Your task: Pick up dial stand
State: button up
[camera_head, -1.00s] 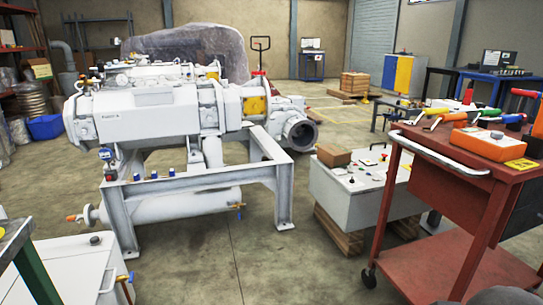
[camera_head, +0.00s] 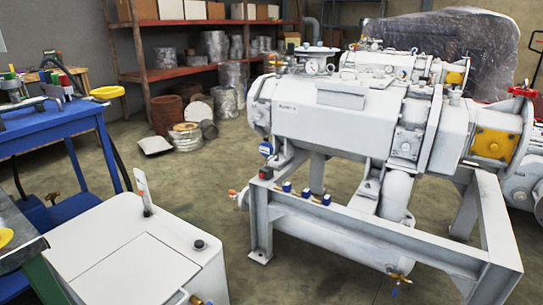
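I cannot pick out a dial stand with certainty. A blue workbench (camera_head: 60,124) at the left holds small tools and stands (camera_head: 62,85), too small to tell apart. A yellow round piece (camera_head: 107,92) sits at the bench's right end. A slim upright piece (camera_head: 144,192) stands on the white cabinet (camera_head: 118,240) at the lower left. My gripper is not in view.
The pump's grey steel frame (camera_head: 345,232) fills the right side. Red shelves (camera_head: 195,70) stand at the back, with drums and wrapped bundles before them. A dark bench edge (camera_head: 18,240) is at the lower left. Open floor lies between cabinet, shelves and pump.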

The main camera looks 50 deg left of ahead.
aim_at(266, 149)
jog(key=u, duration=0.5)
jog(key=i, duration=1.45)
jog(key=u, duration=2.05)
jog(key=i, duration=0.85)
jog(key=u, duration=0.75)
